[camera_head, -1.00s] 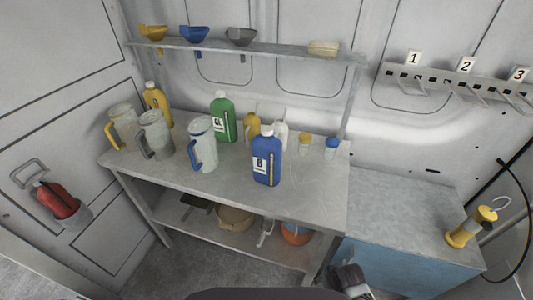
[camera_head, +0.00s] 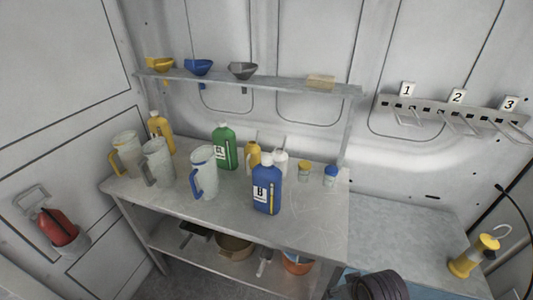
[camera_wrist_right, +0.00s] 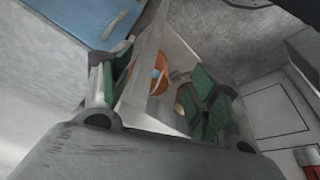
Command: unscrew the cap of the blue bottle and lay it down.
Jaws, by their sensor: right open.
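The blue bottle (camera_head: 267,196), with a white label marked B, stands upright near the front edge of the workbench (camera_head: 225,215). Its pale cap (camera_head: 267,161) sits on its neck. My right gripper (camera_wrist_right: 158,92) shows in the right wrist view with its two green-padded fingers wide apart and nothing between them. Beyond the fingers are the bench's lower shelf area and the floor, and the blue bottle is not seen there. In the head view a dark part of my right arm shows at the bottom edge, well below the bottle. My left gripper is not in view.
The bench's front right is clear. A shelf (camera_head: 270,84) runs above.

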